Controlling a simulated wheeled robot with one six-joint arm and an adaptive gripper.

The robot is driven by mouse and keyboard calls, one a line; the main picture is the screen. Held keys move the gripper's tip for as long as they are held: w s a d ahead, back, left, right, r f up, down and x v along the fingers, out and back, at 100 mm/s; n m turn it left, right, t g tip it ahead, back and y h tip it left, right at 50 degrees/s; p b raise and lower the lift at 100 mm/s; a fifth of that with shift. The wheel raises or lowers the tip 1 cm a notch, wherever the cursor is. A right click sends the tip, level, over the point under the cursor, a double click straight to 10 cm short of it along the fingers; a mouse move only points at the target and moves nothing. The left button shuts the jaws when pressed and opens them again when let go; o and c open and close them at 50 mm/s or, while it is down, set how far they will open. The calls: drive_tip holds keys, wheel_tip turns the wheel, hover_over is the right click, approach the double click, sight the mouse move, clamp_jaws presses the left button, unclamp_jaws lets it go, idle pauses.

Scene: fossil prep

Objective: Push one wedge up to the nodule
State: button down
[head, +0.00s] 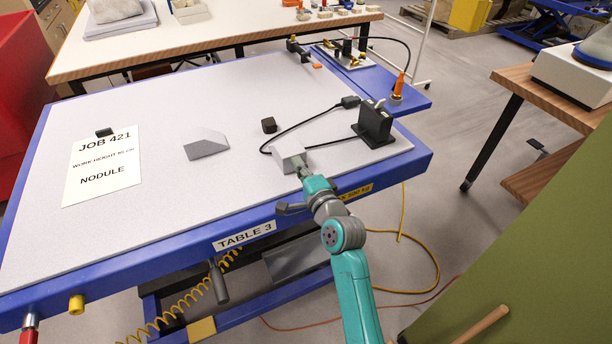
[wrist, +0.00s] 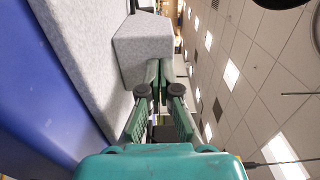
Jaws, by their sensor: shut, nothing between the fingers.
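A light grey wedge-like block (head: 289,157) lies on the pale top of the table (head: 235,195), right of centre. It also fills the upper middle of the wrist view (wrist: 145,45). A second grey wedge (head: 207,145) lies further left on the table. A small dark lump (head: 269,125), probably the nodule, sits behind the nearer block, with a gap between them. My gripper (head: 303,172) is shut and empty, at the near right side of the nearer block. In the wrist view its fingertips (wrist: 158,75) are together against or very near the block; contact is uncertain.
A black device (head: 373,124) stands right of the nearer block, its black cable (head: 300,127) looping around close to it. A paper sign (head: 103,165) lies at the left. The table between the sign and the second wedge is clear.

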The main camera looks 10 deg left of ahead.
sight(291, 152)
drive_tip(key=x, duration=0.5)
drive_tip(key=shift+w+a, duration=0.2)
drive_tip(key=shift+w, duration=0.05)
